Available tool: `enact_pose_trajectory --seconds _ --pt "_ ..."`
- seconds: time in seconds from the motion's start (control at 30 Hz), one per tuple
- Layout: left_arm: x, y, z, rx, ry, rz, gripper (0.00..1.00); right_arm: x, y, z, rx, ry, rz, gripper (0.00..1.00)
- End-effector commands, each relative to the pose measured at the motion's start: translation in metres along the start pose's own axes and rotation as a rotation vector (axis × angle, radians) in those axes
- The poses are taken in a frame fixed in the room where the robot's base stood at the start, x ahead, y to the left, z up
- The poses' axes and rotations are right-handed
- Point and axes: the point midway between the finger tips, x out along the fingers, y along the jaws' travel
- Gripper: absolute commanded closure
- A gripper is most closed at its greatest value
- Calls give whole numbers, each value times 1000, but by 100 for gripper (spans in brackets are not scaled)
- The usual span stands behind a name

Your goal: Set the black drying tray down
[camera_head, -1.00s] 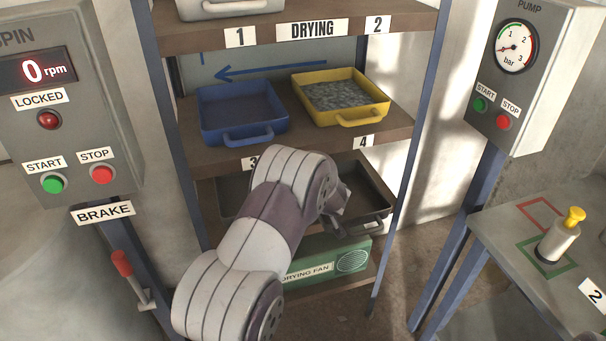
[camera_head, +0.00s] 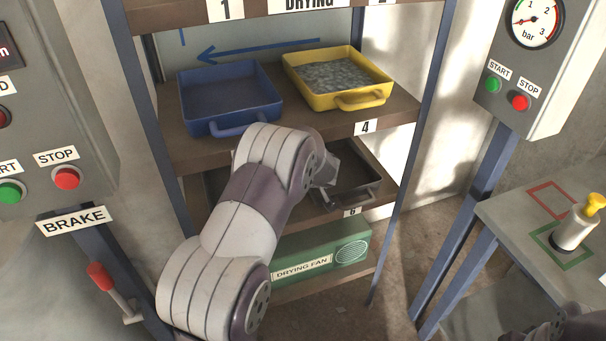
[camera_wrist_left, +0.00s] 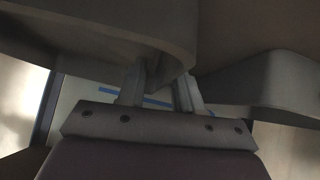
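The black drying tray (camera_head: 364,190) is at the right side of the lower shelf, above the label 6, its front near the shelf edge. My arm partly covers its left side. My left gripper (camera_head: 332,180) is at the tray's front, mostly hidden behind its own wrist. In the left wrist view the two fingers (camera_wrist_left: 162,88) stand a little apart, with a grey rounded part of the tray (camera_wrist_left: 172,70) between them; the fingertips are hidden. Whether the tray's underside fully touches the shelf cannot be made out.
A blue tray (camera_head: 226,126) and a yellow tray of grey material (camera_head: 392,95) stand on the shelf above, close over my arm. A green drying fan (camera_head: 318,258) sits below. Rack posts flank the shelf. A side table (camera_head: 500,215) stands at right.

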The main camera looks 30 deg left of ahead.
Motion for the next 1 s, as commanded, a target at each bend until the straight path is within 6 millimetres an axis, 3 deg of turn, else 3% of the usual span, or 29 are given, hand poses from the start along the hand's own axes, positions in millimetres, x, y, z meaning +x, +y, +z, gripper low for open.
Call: enact_pose_trajectory --seconds 0.27,0.37,0.7,0.83,1.0 --pt "-1 0 -2 0 2 1 66 -1 0 0 0 0 0 66" --pt "-10 1 -4 1 1 1 66 -5 0 0 0 0 0 66" --pt "-91 2 -6 1 1 3 66 -36 0 -4 0 0 0 66" --pt "-111 1 -4 2 1 1 66 -42 0 -5 0 0 0 66" --pt "-121 0 -3 0 2 1 66 -45 0 -5 0 0 0 66"
